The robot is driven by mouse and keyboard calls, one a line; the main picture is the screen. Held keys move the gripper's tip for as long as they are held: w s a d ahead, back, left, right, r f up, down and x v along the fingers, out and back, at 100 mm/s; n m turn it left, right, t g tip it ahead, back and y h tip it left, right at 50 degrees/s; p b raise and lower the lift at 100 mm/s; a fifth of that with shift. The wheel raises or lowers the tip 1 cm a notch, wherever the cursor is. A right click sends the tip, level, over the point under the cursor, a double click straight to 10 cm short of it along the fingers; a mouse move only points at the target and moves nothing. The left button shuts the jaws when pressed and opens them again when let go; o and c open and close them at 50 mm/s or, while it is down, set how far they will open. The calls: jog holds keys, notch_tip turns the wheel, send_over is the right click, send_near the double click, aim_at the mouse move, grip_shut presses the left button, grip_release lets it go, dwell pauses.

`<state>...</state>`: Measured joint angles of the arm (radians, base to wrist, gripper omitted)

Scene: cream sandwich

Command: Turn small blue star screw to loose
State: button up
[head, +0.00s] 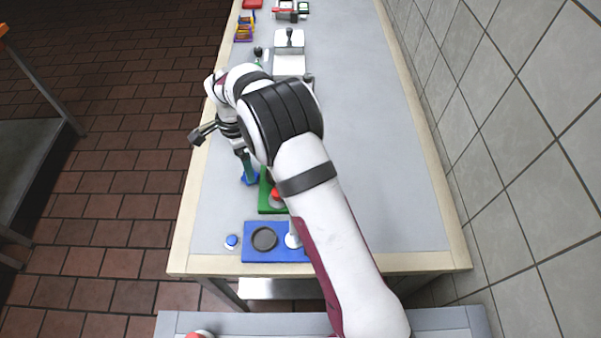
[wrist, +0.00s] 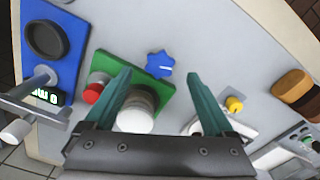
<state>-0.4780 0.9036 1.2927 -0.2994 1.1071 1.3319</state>
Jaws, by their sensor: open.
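The small blue star screw (wrist: 160,64) has a white line on top and sits at the edge of the green board (wrist: 104,60). In the head view the blue star screw (head: 249,179) shows at the left of the green board, partly covered by my gripper. My gripper (wrist: 158,76) has two teal fingers, spread open and empty. In the wrist view the star shows just past the fingertips, midway between them. In the head view my gripper (head: 247,165) points down over the star. Whether a finger touches it I cannot tell.
The green board also bears a red button (wrist: 93,93) and a pale round piece (wrist: 138,108). A blue board (head: 252,252) with a dark disc (head: 264,239) lies at the near end. A yellow knob (wrist: 235,104) is nearby. The table's right side is clear.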

notch_tip(320, 180, up, 12)
jog(key=s+d+r+y, duration=0.1)
jog(key=s+d+r, duration=0.1)
jog(key=s+d, duration=0.5)
jog(key=s+d+r+y, duration=0.2)
jog(key=s+d+r, duration=0.1)
jog(key=s+d, duration=0.4)
jog(key=shift+s+d+r, duration=0.15)
jog(key=shift+s+d, duration=0.05)
jog(key=shift+s, duration=0.8)
jog(key=w+a+f+m+h, duration=0.2)
jog(key=w+a+f, duration=0.1)
jog(key=w+a, duration=0.45)
jog(key=w+a+f+m+h, duration=0.1)
jog(key=w+a+f+m, duration=0.15)
jog(key=w+a, duration=0.5)
jog(key=f, duration=0.5)
jog(key=d+f, duration=0.1)
jog(key=f, duration=0.5)
jog(key=w+f, duration=0.1)
jog(key=f, duration=0.4)
jog(key=shift+w+d+f, duration=0.1)
jog(key=shift+d+f, duration=0.05)
jog(key=shift+d, duration=0.1)
